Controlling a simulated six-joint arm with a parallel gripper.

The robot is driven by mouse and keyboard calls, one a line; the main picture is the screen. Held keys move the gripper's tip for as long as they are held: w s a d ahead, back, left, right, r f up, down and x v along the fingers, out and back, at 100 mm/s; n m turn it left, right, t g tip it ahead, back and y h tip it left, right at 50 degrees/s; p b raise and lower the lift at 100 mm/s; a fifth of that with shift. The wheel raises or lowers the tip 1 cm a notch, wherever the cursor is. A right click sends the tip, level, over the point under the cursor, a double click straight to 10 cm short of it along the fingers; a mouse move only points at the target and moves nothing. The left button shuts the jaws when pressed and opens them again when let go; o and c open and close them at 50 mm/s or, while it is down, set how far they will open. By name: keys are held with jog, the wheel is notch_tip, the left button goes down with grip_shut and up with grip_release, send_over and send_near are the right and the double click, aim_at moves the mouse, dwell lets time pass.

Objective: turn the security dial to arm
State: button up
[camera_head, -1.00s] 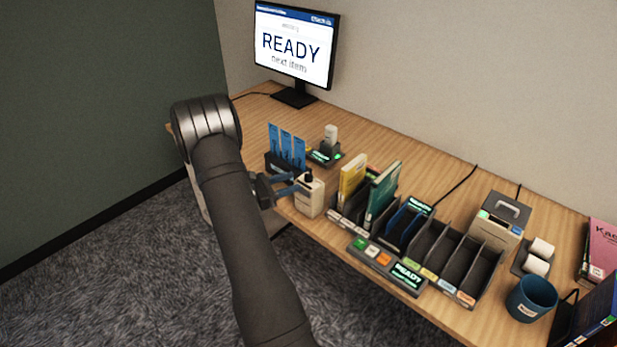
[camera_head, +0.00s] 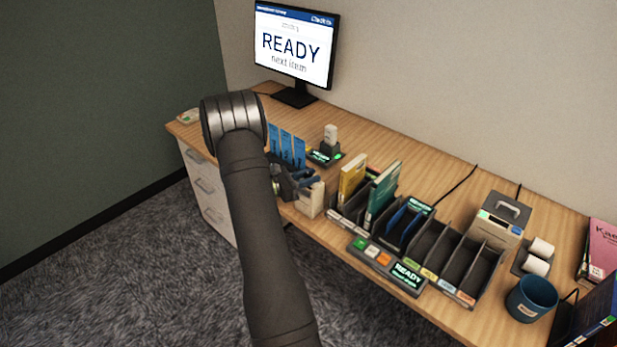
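A small beige box (camera_head: 309,201) stands at the desk's front edge, left of the sorter. It may carry the security dial, but I see no clear dial or arm marking. The black knob on its top is hidden now by my gripper (camera_head: 311,180). My gripper is over the top of the box, its blue-grey fingers pointing right. Whether it touches the knob, and whether its fingers are apart or closed, is too small to tell.
Blue cards (camera_head: 287,147) stand in a holder behind my gripper, beside a scanner on its dock (camera_head: 327,152). Right of the box are the sorter (camera_head: 436,250) with books and a button panel (camera_head: 375,258). The monitor (camera_head: 296,45) reads READY.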

jog(key=shift+m+g, duration=0.4)
jog(key=shift+g, duration=0.2)
jog(key=m+g+h, duration=0.1)
jog(key=m+g, duration=0.2)
jog(key=g, duration=0.2)
jog(key=shift+m+g, duration=1.9)
jog(key=shift+g, duration=1.1)
jog(key=o, duration=0.9)
jog(key=shift+o, duration=0.2)
